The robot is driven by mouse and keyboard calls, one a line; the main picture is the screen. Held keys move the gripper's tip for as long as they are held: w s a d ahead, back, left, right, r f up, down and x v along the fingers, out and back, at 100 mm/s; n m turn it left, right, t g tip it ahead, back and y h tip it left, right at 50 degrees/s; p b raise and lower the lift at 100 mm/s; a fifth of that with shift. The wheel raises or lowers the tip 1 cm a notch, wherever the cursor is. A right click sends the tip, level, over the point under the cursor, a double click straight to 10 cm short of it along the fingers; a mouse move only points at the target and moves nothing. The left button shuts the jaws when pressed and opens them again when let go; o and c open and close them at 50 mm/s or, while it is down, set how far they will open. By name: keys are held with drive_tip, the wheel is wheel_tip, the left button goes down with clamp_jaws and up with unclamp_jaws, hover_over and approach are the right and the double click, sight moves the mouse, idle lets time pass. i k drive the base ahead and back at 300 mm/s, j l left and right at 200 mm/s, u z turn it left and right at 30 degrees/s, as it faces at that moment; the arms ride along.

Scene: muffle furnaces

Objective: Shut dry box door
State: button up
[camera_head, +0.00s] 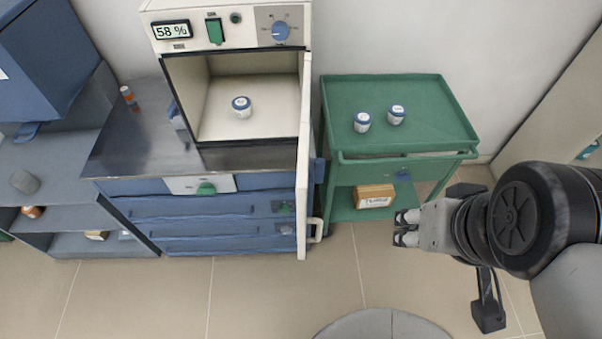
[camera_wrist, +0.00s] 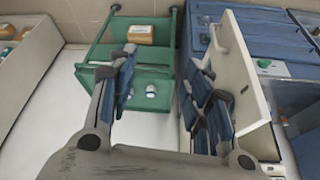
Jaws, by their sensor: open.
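The dry box (camera_head: 226,15) is a cream cabinet on a blue bench, with a "58 %" display and a blue knob on top. Its door (camera_head: 304,150) stands wide open, swung out toward the front from the right side and seen nearly edge-on. The door handle (camera_head: 316,229) is low at the door's front end. A blue-lidded white jar (camera_head: 242,107) stands inside. My gripper (camera_head: 403,228) is open and empty, to the right of the handle and apart from it. In the wrist view the door (camera_wrist: 243,80) is a cream panel beside the right finger.
A green cart (camera_head: 400,90) stands right of the dry box, bearing two jars (camera_head: 362,122) (camera_head: 396,115) on top and a cardboard box (camera_head: 374,196) below. The blue bench (camera_head: 215,228) has drawers under the door's side. A grey round surface (camera_head: 385,325) is at the bottom edge. Floor between is clear.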

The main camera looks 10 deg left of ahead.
sight(302, 182)
drive_tip(key=i+l+u, duration=0.15)
drive_tip(key=u, duration=0.3)
drive_tip(key=i+l+u, duration=0.2)
drive_tip(key=u, duration=0.3)
drive_tip(key=i+l+u, duration=0.15)
drive_tip(key=l+u, duration=0.15)
drive_tip(key=u, duration=0.15)
drive_tip(key=k+j+z, duration=0.4)
drive_tip(key=k+j, duration=0.15)
drive_tip(key=j, duration=0.15)
